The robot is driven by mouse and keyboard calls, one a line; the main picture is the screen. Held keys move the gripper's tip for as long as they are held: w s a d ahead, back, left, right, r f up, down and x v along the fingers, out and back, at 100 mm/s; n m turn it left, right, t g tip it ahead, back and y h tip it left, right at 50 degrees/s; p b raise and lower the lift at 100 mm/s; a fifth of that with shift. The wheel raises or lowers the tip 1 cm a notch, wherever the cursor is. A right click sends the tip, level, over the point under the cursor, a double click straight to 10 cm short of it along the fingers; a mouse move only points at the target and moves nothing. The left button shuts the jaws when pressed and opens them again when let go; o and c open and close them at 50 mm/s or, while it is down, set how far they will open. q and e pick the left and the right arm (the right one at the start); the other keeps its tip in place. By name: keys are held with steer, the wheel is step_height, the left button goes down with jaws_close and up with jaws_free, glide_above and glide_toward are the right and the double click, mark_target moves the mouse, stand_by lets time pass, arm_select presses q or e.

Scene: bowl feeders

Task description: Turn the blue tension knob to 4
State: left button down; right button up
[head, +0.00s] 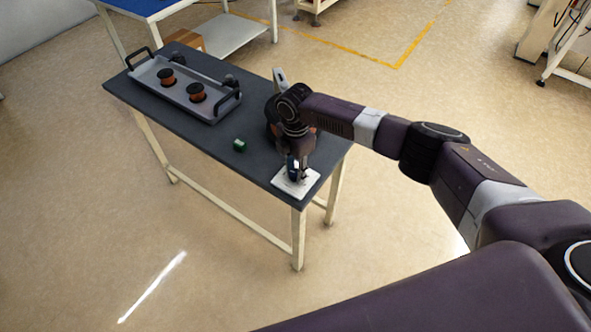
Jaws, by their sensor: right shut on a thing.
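The blue tension knob (291,167) stands above a white plate (285,187) at the near right corner of the dark table. My right gripper (295,172) points down over the plate and is shut on the knob. The fingers hide most of the knob, and its markings and pointer are too small to read. My left gripper is out of view.
A grey tray (218,118) with black handles holds copper-coloured spools (196,92) at the far left of the dark table (160,113). A small green block (239,145) lies mid-table. A dark round object, partly hidden, stands behind my right wrist.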

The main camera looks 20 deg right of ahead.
steer(key=m+p, duration=0.2)
steer(key=m, duration=0.2)
steer(key=shift+r+m, duration=0.15)
steer(key=shift+m, duration=0.15)
steer(key=m+p, duration=0.1)
steer(key=m, duration=0.1)
steer(key=shift+m+p, duration=0.35)
steer(key=shift+m, duration=0.05)
steer(key=m+p, duration=0.1)
steer(key=m, duration=0.2)
steer(key=shift+m+p, duration=0.3)
steer(key=shift+p, duration=0.05)
steer(key=m+p, duration=0.1)
steer(key=m, duration=0.2)
steer(key=shift+m, duration=0.3)
steer(key=m+p, duration=0.2)
steer(key=m, duration=0.1)
steer(key=shift+m, duration=0.3)
steer(key=m+p, duration=0.1)
steer(key=m, duration=0.2)
steer(key=shift+m, duration=0.3)
steer(key=m, duration=0.3)
steer(key=shift+m+p, duration=0.3)
steer(key=shift+p, duration=0.1)
steer(key=shift+m+p, duration=0.3)
steer(key=shift+m, duration=1.6)
steer(key=shift+w, duration=0.1)
